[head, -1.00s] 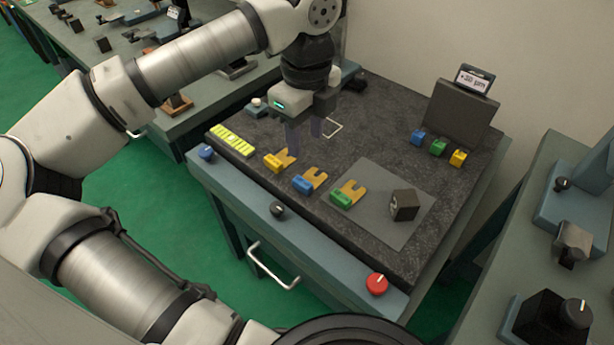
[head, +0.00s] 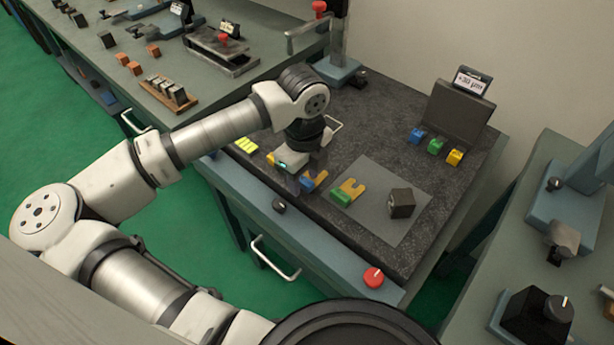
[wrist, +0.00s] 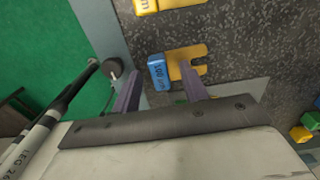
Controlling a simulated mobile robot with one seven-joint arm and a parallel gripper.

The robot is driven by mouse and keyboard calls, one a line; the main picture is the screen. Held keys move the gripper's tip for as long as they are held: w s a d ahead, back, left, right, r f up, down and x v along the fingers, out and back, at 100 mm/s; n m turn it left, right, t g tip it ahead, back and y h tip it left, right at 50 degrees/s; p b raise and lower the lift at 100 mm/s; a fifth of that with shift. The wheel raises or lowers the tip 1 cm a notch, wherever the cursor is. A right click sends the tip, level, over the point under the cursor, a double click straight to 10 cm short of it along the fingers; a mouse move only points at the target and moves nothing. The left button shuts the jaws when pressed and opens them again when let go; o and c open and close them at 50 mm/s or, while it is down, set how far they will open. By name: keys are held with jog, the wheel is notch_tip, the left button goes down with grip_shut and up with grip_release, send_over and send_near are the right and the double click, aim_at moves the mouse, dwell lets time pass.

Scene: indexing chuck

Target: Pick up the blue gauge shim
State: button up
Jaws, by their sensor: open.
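The blue gauge shim (head: 308,183) lies on the dark granite plate, between the yellow and green shims. It has a blue block handle and a brass forked plate. In the wrist view its blue handle (wrist: 157,73), marked 100 µm, shows between my two finger ends, with the brass fork (wrist: 186,64) reaching right. My gripper (head: 296,181) is open and empty, low over this shim in the head view and partly covering it. The fingers (wrist: 159,80) stand on either side of the handle in the picture; I cannot tell how high they are above it.
The green shim (head: 347,191) lies close on the right, on the edge of a grey mat. The yellow shim (wrist: 165,4) is close on the other side. A dark block (head: 401,203) stands on the mat. Small coloured blocks (head: 436,146) sit before an upright display stand (head: 457,118).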

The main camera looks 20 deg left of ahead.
jog(key=shift+c, duration=0.4)
grip_shut()
jog(key=shift+r, duration=0.15)
